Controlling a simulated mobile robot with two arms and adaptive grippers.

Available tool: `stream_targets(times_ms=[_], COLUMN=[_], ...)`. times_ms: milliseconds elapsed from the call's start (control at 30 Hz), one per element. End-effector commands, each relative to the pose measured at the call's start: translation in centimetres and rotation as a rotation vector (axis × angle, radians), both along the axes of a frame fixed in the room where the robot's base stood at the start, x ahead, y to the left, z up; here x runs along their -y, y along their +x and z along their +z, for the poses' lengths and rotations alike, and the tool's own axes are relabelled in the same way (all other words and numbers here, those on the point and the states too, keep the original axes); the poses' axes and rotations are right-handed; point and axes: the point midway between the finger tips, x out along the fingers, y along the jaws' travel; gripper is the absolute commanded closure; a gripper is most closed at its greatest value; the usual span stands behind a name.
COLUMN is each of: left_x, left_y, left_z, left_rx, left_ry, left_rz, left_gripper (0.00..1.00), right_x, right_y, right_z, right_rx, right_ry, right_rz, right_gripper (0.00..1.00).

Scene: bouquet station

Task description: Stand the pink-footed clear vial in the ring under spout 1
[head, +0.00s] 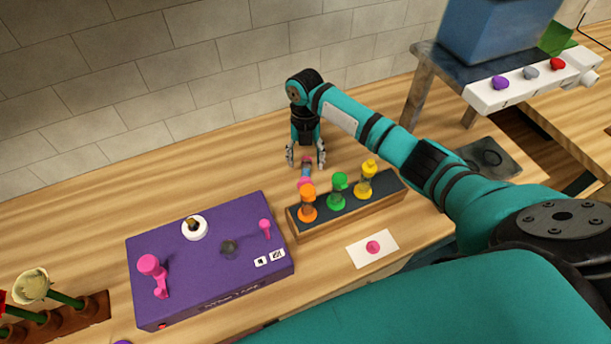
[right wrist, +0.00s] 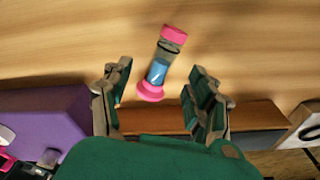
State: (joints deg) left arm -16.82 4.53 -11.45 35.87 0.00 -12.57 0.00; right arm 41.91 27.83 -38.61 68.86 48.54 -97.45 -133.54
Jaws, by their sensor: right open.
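A vial with pink ends (right wrist: 157,72) shows in the right wrist view, its middle clear with a blue part. It lies ahead of and between the spread fingers of my right gripper (right wrist: 155,95), not touching them. In the head view the vial (head: 304,182) is just below the right gripper (head: 306,157), behind the rack, and partly hidden. I cannot tell for sure if it stands or lies. My right gripper is open and empty. A dark pad with a ring mark (head: 487,157) sits below the dispenser (head: 525,80); no spout shows clearly. My left gripper is out of view.
A dark-topped rack (head: 388,193) holds orange, green and yellow vials just in front of the vial. A purple box (head: 210,262) with pink levers stands left. A white card with a pink spot (head: 387,247) lies in front. Flowers in a wooden stand (head: 75,318) are at lower left.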

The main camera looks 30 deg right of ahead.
Motion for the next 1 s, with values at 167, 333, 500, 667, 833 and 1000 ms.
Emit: stream_targets(times_ms=[167,333,500,667,833,1000], left_x=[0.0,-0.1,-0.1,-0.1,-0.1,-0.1], left_y=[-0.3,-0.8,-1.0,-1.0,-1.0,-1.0], left_z=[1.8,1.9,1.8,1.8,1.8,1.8], left_rx=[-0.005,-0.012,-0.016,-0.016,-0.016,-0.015], left_ry=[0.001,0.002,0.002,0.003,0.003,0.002], left_rz=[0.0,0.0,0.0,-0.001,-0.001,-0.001], left_gripper=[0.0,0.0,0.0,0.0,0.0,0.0], right_x=[-0.2,-0.3,-0.2,-0.2,-0.2,-0.2], right_y=[-0.8,-0.8,-0.8,-0.8,-0.8,-0.8], right_z=[-2.4,-3.5,-3.6,-3.5,-3.5,-3.5], right_rx=[-0.005,-0.002,-0.001,-0.001,-0.001,-0.001], right_ry=[0.0,0.0,0.0,0.0,0.0,-0.001], right_rz=[-0.002,-0.001,0.0,0.0,0.0,-0.001], right_gripper=[0.41,0.41,0.41,0.6,0.83,1.0])
